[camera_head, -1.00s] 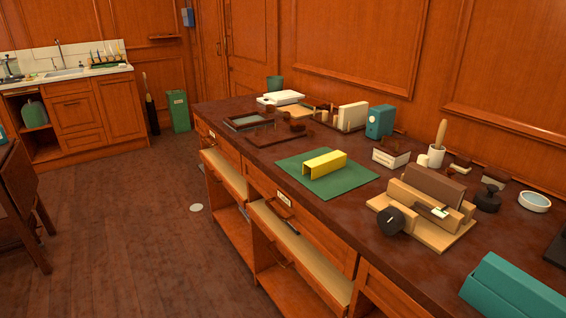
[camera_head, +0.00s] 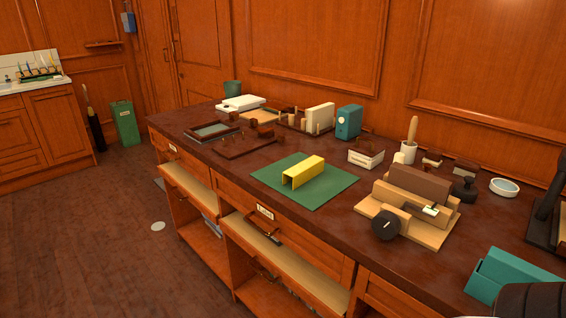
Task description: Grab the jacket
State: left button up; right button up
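A yellow folded cover (camera_head: 303,171), which looks like the jacket, stands like an upside-down channel on a green mat (camera_head: 335,189). The mat lies flat on the dark countertop (camera_head: 300,228), near its front edge. The yellow cover is uncovered, and nothing touches it from above. Neither of my grippers shows. A dark rounded shape at the bottom right corner may be part of my arm; I cannot tell.
A wooden press (camera_head: 412,205) with a black knob (camera_head: 386,226) stands right of the mat. A teal block (camera_head: 512,280) lies at the lower right. A teal box (camera_head: 349,122) and a small cream box (camera_head: 366,157) stand behind. Two pulled-out drawers (camera_head: 288,268) (camera_head: 188,186) jut out in front.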

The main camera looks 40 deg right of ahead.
aim_at(302, 172)
jog(key=i, duration=3.2)
jog(key=z, duration=2.75)
